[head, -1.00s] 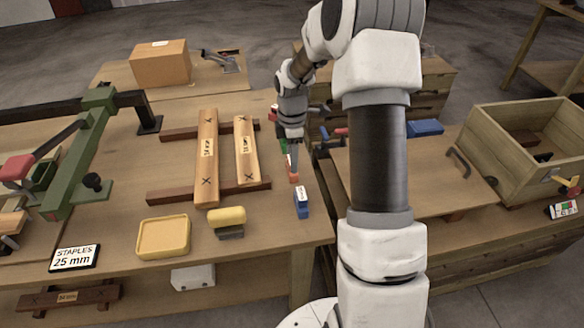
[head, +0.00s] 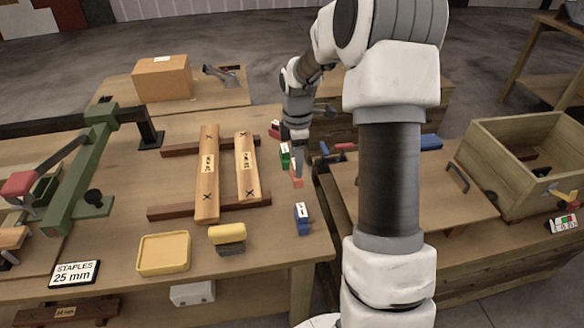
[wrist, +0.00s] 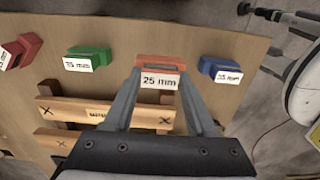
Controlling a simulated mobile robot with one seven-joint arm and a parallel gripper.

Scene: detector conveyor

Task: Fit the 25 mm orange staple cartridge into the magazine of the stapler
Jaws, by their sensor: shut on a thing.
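The orange cartridge (wrist: 158,64), labelled 25 mm, is between the two fingers of my gripper (wrist: 159,76), which is shut on it. In the head view the orange cartridge (head: 297,173) is near the right edge of the left bench, apparently a little above its top. My gripper (head: 298,168) is seen from behind there and partly covers it. A green bench tool (head: 76,172) with a black arm and a red-ended handle (head: 20,184) stands at the left; it may be the stapler. I cannot make out its magazine opening.
A blue cartridge (head: 302,217), a green cartridge (head: 285,155) and a red cartridge (head: 275,129) lie along the same edge. Wooden bars (head: 207,175), a yellow tray (head: 164,253) and a yellow-topped block (head: 228,236) lie between. A 25 mm staples sign (head: 74,273) stands front left.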

